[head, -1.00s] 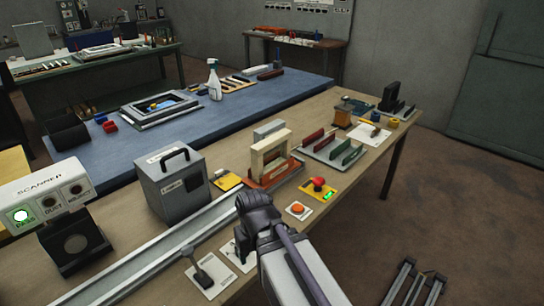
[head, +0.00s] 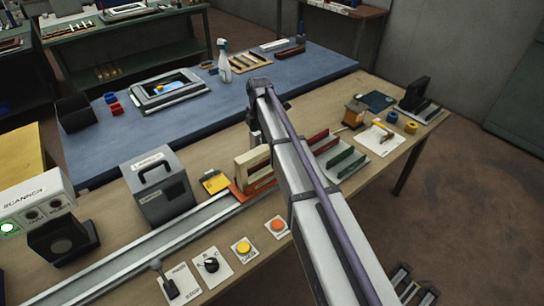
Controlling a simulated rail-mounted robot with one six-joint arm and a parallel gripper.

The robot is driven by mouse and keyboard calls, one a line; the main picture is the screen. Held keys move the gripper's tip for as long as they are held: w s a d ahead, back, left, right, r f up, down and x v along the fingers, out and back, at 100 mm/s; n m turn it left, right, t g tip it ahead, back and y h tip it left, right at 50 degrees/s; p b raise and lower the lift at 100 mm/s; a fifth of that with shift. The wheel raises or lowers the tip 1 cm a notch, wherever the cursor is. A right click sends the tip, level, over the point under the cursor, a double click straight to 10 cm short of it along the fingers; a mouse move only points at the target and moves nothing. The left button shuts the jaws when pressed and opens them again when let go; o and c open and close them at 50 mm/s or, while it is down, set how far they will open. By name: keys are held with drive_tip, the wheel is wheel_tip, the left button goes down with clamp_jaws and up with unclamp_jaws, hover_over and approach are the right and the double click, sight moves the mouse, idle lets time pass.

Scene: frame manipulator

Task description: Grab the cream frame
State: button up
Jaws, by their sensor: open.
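The cream frame (head: 246,164) stands upright in an orange-red holder (head: 246,192) on the wooden bench, left of my arm. Its right part is hidden behind the arm. My gripper (head: 256,136) hangs down from the arm's far end, just behind and above the cream frame's visible right part. It is open and holds nothing that I can see; its fingertips are mostly hidden by the arm, so I cannot tell whether they touch the frame.
A grey box with a handle (head: 158,188) and a yellow pad (head: 214,182) stand left of the holder. A metal rail (head: 170,238) runs along the front. Red and green frames (head: 340,158) stand right of my arm. A spray bottle (head: 224,62) stands on the blue mat (head: 195,100).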

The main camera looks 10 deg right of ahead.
sight(259, 150)
drive_tip(key=shift+s+a+n, duration=0.4)
drive_tip(key=shift+a, duration=0.35)
wheel_tip(259, 150, down, 6)
drive_tip(key=b, duration=0.6)
drive_tip(key=shift+d+r, duration=0.1)
drive_tip(key=shift+d, duration=0.05)
drive_tip(key=shift+w+d, duration=0.1)
wheel_tip(259, 150, down, 5)
drive_tip(key=b, duration=0.5)
drive_tip(key=shift+f, duration=0.2)
drive_tip(key=shift+r, duration=0.3)
drive_tip(key=shift+c, duration=0.3)
clamp_jaws()
